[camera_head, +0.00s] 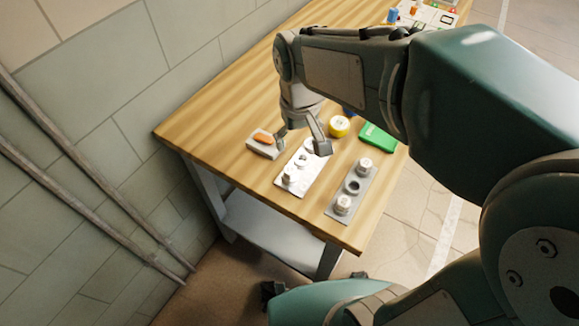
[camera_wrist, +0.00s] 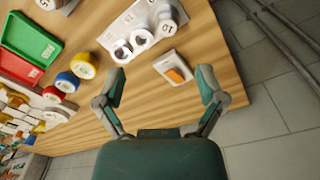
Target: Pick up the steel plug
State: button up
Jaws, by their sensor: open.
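A pale metal plate (camera_head: 309,180) lies on the wooden table with a plug-like steel cylinder (camera_head: 289,177) upright at its near end and round shapes farther along it. I cannot tell for sure which piece is the steel plug. In the wrist view the plate (camera_wrist: 118,32) carries a capped cylinder (camera_wrist: 168,19) and two ring-like pieces (camera_wrist: 122,50). My gripper (camera_head: 302,147) is above the plate's far end, fingers spread, and partly hides it.
A white block with an orange top (camera_head: 263,142) sits left of the plate. A yellow roll (camera_head: 339,127) and a green tray (camera_head: 378,138) stand behind. The table's left edge has free room.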

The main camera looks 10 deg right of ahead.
aim_at(290, 169)
jog(key=shift+n+g, duration=0.3)
jog(key=f, duration=0.4)
jog(key=w+a+f, duration=0.1)
jog(key=f, duration=0.7)
jog(key=shift+w+a+f, duration=0.15)
jog(key=shift+w+a, duration=0.1)
grip_shut()
